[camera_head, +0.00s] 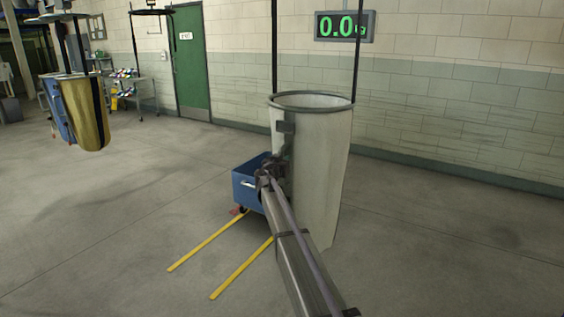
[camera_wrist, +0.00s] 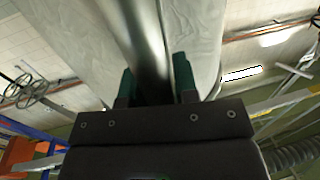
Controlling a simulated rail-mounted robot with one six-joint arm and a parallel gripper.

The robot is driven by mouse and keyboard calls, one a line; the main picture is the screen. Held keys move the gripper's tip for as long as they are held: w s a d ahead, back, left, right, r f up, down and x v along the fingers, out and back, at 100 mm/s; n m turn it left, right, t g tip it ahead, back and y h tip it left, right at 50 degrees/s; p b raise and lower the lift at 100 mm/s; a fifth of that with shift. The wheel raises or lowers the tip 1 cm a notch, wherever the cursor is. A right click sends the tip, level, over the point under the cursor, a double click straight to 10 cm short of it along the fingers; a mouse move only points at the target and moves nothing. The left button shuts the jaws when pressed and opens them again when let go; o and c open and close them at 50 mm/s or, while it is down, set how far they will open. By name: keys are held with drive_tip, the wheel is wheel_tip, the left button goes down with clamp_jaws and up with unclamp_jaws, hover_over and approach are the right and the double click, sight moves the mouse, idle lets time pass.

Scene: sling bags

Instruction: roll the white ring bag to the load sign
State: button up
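The white ring bag (camera_head: 318,165) hangs upright from dark hangers right of centre in the head view, with a grey ring at its open top and a grey strip down its left side. Its pale cloth fills the upper middle of the wrist view (camera_wrist: 200,35). My gripper (camera_head: 268,170) is at the bag's left side, by the strip. The load sign (camera_head: 344,26) on the back wall, behind the bag, reads 0.0 in green.
A blue cart (camera_head: 246,188) stands behind my gripper, partly hidden by the bag. Two yellow floor lines (camera_head: 208,240) run in front of it. A green door (camera_head: 190,62) and a shelf trolley (camera_head: 130,90) are at the back. The floor at right is clear.

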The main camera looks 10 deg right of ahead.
drive_tip(key=o, duration=0.4)
drive_tip(key=shift+c, duration=0.2)
drive_tip(key=v, duration=1)
drive_tip(key=shift+s+a, duration=0.3)
drive_tip(key=s+d+f+n+g+p, duration=0.15)
drive_tip(key=s+f+g, duration=0.25)
drive_tip(key=s, duration=0.5)
drive_tip(key=s+d+f+n+g+b, duration=0.1)
drive_tip(key=s+d+f+g, duration=0.1)
drive_tip(key=s+f+g, duration=0.45)
drive_tip(key=s+a+n+g+y+p, duration=0.1)
drive_tip(key=s+a+y, duration=0.1)
drive_tip(key=s, duration=0.8)
drive_tip(key=s+a+f+n+g+y+p, duration=0.1)
drive_tip(key=s+y, duration=0.3)
drive_tip(key=s, duration=0.6)
drive_tip(key=s+a+f+n+g+y+p, duration=0.1)
drive_tip(key=s+a+n+g+y+p, duration=0.1)
drive_tip(key=s, duration=0.9)
drive_tip(key=shift+a+y, duration=0.65)
drive_tip(key=shift+y, duration=0.35)
